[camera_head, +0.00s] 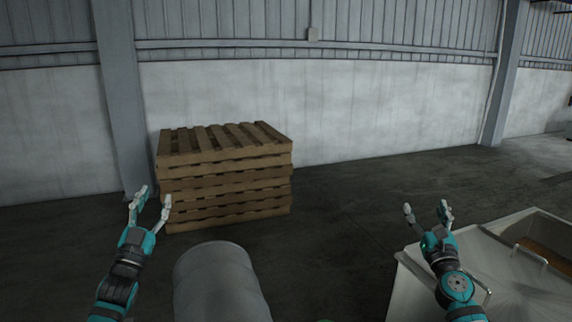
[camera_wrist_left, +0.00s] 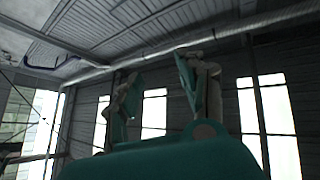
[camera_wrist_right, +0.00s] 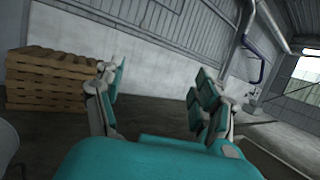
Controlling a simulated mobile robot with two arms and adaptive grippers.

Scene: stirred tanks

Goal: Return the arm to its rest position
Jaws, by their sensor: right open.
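My left gripper (camera_head: 151,196) is raised in the head view, in front of the left end of the pallet stack. Its fingers are apart with nothing between them. In the left wrist view its fingers (camera_wrist_left: 160,95) are also apart, against the roof and windows. My right gripper (camera_head: 428,209) is raised in the head view, beside the left edge of a light metal tank. Its fingers are spread and empty.
A stack of wooden pallets (camera_head: 225,180) stands by the wall. A grey cylindrical drum (camera_head: 220,285) is at the front, between my arms. The pale metal tank (camera_head: 490,265) with an opening and handles fills the lower right. Dark floor (camera_head: 350,220) between pallets and tank is clear.

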